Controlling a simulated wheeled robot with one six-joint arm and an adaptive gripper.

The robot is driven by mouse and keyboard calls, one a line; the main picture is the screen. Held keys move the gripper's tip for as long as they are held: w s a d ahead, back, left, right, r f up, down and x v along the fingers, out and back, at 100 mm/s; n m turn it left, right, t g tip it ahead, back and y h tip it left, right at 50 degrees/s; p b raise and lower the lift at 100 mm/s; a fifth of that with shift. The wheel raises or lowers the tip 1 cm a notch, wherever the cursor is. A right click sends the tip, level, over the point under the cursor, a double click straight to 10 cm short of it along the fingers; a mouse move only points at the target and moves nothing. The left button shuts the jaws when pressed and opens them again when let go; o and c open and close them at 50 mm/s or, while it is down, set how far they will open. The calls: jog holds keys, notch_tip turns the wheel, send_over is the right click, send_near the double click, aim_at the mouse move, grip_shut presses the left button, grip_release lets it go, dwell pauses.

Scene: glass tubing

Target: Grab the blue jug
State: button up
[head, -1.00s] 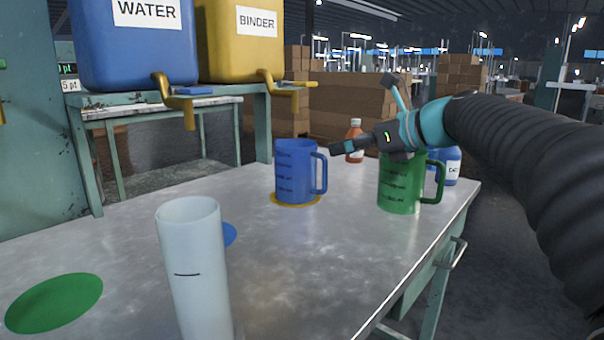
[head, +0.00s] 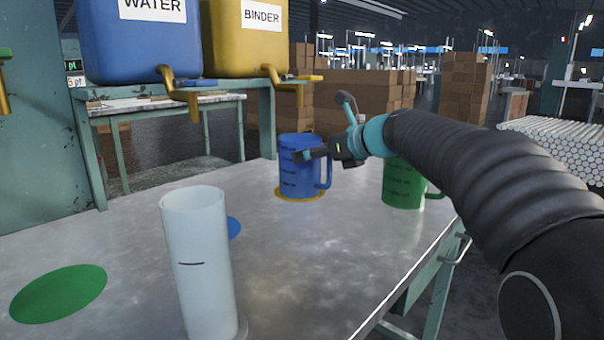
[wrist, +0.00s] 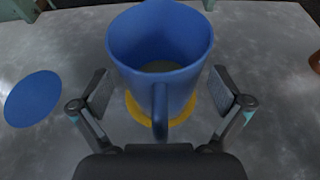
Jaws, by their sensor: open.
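The blue jug (head: 299,180) stands upright on a yellow disc (head: 288,195) on the metal table. Its handle faces right in the head view. In the wrist view the blue jug (wrist: 163,60) is straight ahead, with its handle pointing towards my gripper and the inside visible from above. My gripper (head: 303,155) overlaps the upper part of the jug in the head view. In the wrist view my gripper (wrist: 163,92) is open, with one finger on each side of the jug's near side and handle. Gaps show between the fingers and the jug.
A green jug (head: 403,183) stands to the right, partly behind my arm. A tall white cylinder (head: 200,260) is at the front. A blue disc (head: 234,228) and a green disc (head: 58,293) lie on the table. WATER (head: 140,45) and BINDER (head: 245,40) tanks with taps stand behind.

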jog(key=shift+w+a+f, duration=0.1)
jog(key=shift+w+a, duration=0.15)
jog(key=shift+a, duration=0.1)
jog(key=c, duration=1.5)
